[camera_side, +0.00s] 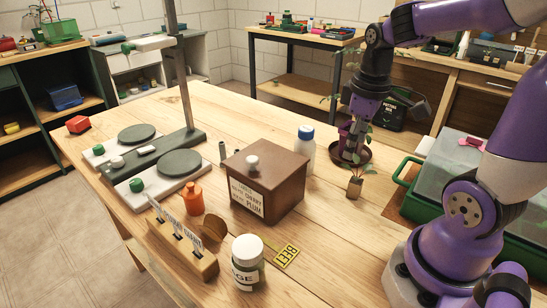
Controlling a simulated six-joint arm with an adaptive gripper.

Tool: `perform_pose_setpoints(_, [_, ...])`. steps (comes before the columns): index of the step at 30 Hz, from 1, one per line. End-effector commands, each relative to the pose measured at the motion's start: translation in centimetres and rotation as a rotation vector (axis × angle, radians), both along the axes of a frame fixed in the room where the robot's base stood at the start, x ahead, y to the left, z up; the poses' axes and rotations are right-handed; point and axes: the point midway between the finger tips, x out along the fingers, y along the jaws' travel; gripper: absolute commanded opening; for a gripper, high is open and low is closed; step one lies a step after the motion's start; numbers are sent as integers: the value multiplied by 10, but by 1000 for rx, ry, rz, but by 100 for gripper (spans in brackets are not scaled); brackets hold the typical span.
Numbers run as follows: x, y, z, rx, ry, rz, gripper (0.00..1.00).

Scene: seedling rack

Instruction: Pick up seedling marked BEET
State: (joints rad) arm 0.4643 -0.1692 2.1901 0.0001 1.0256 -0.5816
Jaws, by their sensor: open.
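My gripper (350,152) points down over a round dark-red saucer (366,160) right of the table's middle. Its jaws are open. Green leaves show around the gripper, but its fingers and links hide much of what stands there. I cannot tell whether a plant is between the fingers. A small seedling in a square brown pot (355,187) stands upright on the table just in front of the saucer, apart from the gripper. I cannot read the word BEET on any seedling.
A green-rimmed tray (408,205) lies to the right. A wooden label rack (180,255), orange bottle (193,198) and white jar (246,270) stand in front.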

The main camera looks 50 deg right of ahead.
Motion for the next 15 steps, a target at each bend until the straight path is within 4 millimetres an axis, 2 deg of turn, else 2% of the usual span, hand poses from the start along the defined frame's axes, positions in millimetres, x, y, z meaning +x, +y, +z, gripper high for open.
perform_pose_setpoints(1, [-2, -11, -7, 15, 35, 2, 68])
perform_pose_setpoints(5, [-7, -25, -19, 40, 84, 26, 68])
perform_pose_setpoints(12, [-8, -27, -57, 45, 92, 34, 68])
perform_pose_setpoints(15, [-7, -27, -66, 43, 88, 33, 68])
